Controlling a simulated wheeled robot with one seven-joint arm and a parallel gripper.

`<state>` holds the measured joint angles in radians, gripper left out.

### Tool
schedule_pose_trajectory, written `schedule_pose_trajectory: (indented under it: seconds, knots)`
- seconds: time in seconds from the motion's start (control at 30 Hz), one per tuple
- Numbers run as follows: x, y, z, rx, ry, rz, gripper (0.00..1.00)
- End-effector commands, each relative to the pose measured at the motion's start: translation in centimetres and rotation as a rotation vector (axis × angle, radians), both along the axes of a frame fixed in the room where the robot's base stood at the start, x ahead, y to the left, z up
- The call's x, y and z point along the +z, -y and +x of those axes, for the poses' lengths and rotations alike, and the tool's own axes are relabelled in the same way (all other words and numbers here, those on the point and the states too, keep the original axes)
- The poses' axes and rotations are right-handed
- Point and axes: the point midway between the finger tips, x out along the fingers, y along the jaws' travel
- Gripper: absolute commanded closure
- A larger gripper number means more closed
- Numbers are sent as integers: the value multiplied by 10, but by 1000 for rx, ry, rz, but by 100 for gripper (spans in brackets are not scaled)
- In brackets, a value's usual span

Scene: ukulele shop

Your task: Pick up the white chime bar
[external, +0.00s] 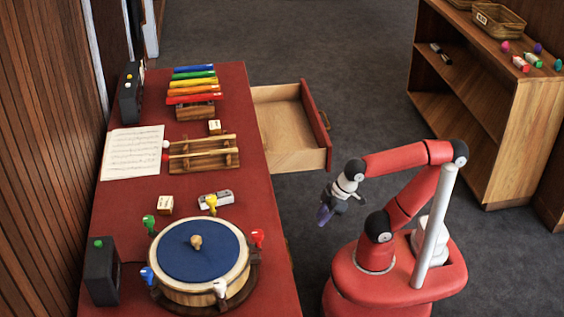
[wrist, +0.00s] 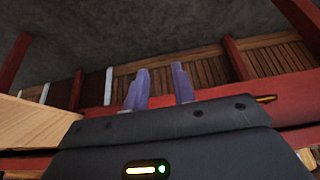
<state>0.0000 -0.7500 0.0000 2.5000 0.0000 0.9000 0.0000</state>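I cannot make out a chime bar that is clearly white. Coloured chime bars, blue (external: 193,69), green (external: 193,75), yellow (external: 193,83) and red (external: 190,100) among them, lie at the far end of the red table (external: 255,215). A small pale grey-white block (external: 222,196) lies near the drum; I cannot tell what it is. My gripper (external: 324,214) is right of the table, away from these things. In the wrist view its two purple fingers (wrist: 159,88) stand apart with nothing between them.
An open drawer (external: 290,125) juts from the table's right side; its visible floor is bare. A drum (external: 200,255), a wooden rack with mallets (external: 203,153) and sheet music (external: 132,152) cover much of the tabletop. A wooden shelf (external: 500,130) stands at right. Floor between is clear.

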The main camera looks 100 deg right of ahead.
Motion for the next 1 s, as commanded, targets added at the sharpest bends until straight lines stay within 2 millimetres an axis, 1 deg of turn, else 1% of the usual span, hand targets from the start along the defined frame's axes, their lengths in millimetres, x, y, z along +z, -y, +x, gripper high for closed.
schedule_pose_trajectory:
  seconds: [0.37,0.57,0.83,0.87,0.93,0.97,1.0]
  knots:
    - [0,0,0,0,0,0,74]
    - [0,0,0,0,0,0,48]
    - [2,0,0,0,1,0,47]
    - [5,0,1,0,2,0,47]
    - [20,0,1,0,6,0,47]
    - [30,0,1,0,7,0,47]
    - [47,0,2,0,9,0,47]
